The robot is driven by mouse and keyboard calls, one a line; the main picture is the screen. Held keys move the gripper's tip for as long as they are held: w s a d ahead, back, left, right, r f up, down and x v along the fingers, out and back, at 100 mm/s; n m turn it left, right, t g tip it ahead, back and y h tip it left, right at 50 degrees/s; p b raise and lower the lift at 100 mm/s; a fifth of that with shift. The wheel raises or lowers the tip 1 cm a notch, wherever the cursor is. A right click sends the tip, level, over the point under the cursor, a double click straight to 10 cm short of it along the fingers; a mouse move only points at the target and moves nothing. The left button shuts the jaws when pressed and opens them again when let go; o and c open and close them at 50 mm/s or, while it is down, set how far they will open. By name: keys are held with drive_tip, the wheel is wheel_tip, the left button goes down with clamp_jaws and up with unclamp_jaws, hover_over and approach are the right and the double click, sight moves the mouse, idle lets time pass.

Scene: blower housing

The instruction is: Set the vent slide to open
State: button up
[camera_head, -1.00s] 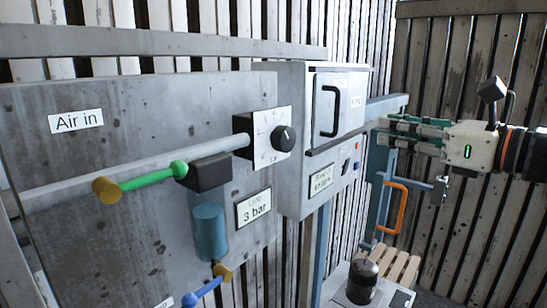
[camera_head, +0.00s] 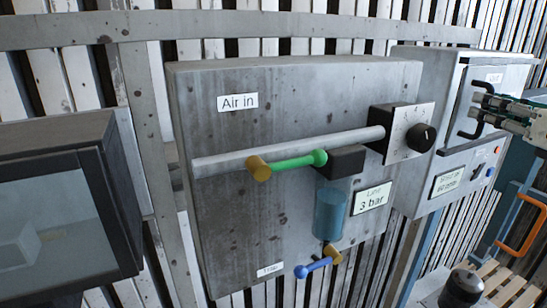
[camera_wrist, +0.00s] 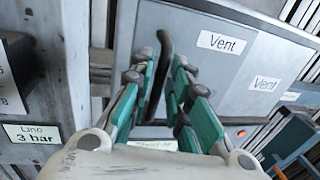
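The vent slide is a grey panel (camera_head: 510,85) on the front of a grey box, with a black bar handle (camera_head: 468,135). In the wrist view my gripper (camera_wrist: 162,62) is open, with green finger pads on either side of the handle. I cannot tell whether the pads touch it. My fingers hide part of the handle.
Left of the box is a plate with an "Air in" pipe (camera_head: 280,150), a green lever (camera_head: 295,161), a black dial (camera_head: 420,138) and a blue lever (camera_head: 312,268). An orange handle (camera_head: 520,240) and a black knob (camera_head: 462,288) are at lower right.

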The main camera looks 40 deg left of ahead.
drive_tip(key=shift+w+a, duration=0.4)
drive_tip(key=shift+a, duration=0.1)
clamp_jaws()
drive_tip(key=w+d, duration=0.2)
drive_tip(key=w, duration=0.5)
drive_tip(key=w+d+b, duration=0.1)
drive_tip(key=w+d, duration=0.2)
drive_tip(key=w, duration=0.4)
drive_tip(key=shift+w, duration=0.35)
drive_tip(key=shift+d, duration=0.1)
